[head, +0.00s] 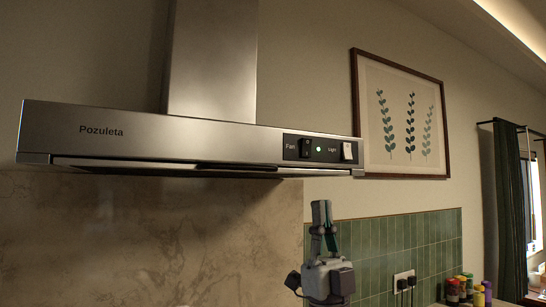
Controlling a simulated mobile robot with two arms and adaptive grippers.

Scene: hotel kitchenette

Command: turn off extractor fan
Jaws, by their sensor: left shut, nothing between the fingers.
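The extractor fan (190,142) is a steel hood marked "Pozuleta" on the wall, with a chimney above it. Its black control panel (320,149) is at the right end of the front edge. A black rocker switch labelled Fan (306,148) sits at the panel's left. A small green light (319,150) glows beside it. A white switch labelled Light (347,151) is at the panel's right. My left gripper (321,206) points up below the panel, shut and empty, apart from the switches. My right gripper is out of view.
A framed plant picture (400,115) hangs right of the hood. Green tiles (375,240) and a wall socket (404,281) with black plugs are behind and right of my gripper. Several coloured-lid jars (466,290) stand at lower right. A dark curtain (510,205) hangs at far right.

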